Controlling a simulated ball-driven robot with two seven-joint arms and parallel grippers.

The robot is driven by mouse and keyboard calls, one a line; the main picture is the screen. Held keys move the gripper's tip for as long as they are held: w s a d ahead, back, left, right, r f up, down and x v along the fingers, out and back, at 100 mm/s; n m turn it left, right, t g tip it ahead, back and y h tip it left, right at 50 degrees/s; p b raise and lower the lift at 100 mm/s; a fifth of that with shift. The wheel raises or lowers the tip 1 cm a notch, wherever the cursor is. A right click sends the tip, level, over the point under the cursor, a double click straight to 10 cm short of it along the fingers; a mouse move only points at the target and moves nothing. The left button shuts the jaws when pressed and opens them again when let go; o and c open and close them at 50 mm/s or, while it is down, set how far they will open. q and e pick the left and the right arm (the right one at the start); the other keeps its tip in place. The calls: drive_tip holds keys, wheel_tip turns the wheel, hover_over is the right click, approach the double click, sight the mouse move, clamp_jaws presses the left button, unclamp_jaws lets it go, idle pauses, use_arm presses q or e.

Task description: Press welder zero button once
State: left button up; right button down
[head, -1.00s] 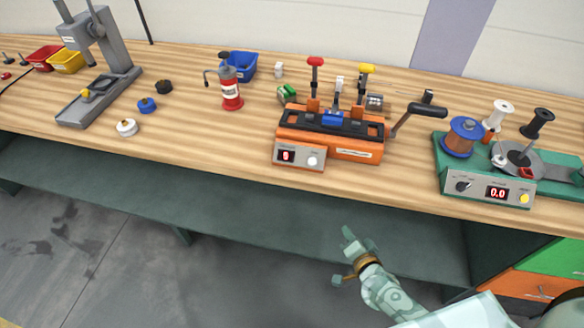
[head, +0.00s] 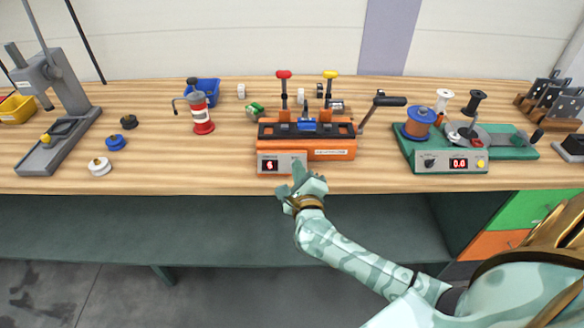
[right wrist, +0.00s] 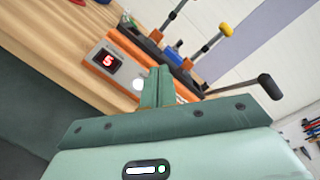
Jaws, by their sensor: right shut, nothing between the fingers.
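The orange welder (head: 330,150) stands at the front of the bench, with a grey panel and a lit red digit display (head: 269,165). In the right wrist view the display (right wrist: 107,60) reads 5. The round white button (right wrist: 138,84) shows there on the panel, right of the display. In the head view my gripper covers the button. My right gripper (head: 299,166) is shut and empty, its fingertips in front of the panel. In the right wrist view the fingers (right wrist: 158,82) appear just right of the button; I cannot tell whether they touch. My left gripper is out of view.
A green winding machine (head: 440,160) with its own display stands right of the welder, and the welder's black-handled crank (head: 388,101) reaches toward it. The bench's front edge lies below the panel.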

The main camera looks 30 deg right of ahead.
drive_tip(key=w+d+f+b, duration=0.1)
drive_tip(key=f+b, duration=0.1)
drive_tip(key=w+f+b, duration=0.1)
drive_tip(key=w+b, duration=0.1)
drive_tip(key=w+d+f+b, duration=0.1)
drive_tip(key=f+b, duration=0.1)
drive_tip(key=b, duration=0.1)
drive_tip(key=shift+w+d+f, duration=0.2)
drive_tip(key=shift+d+f, duration=0.15)
drive_tip(key=shift+w+d+f+b, duration=0.25)
drive_tip(key=shift+w+f+b, duration=0.1)
drive_tip(key=shift+w, duration=0.1)
drive_tip(key=shift+r, duration=0.1)
idle(1.5)
drive_tip(key=shift+w+d+f, duration=0.15)
drive_tip(key=shift+w+f, duration=0.1)
drive_tip(key=shift+f, duration=0.05)
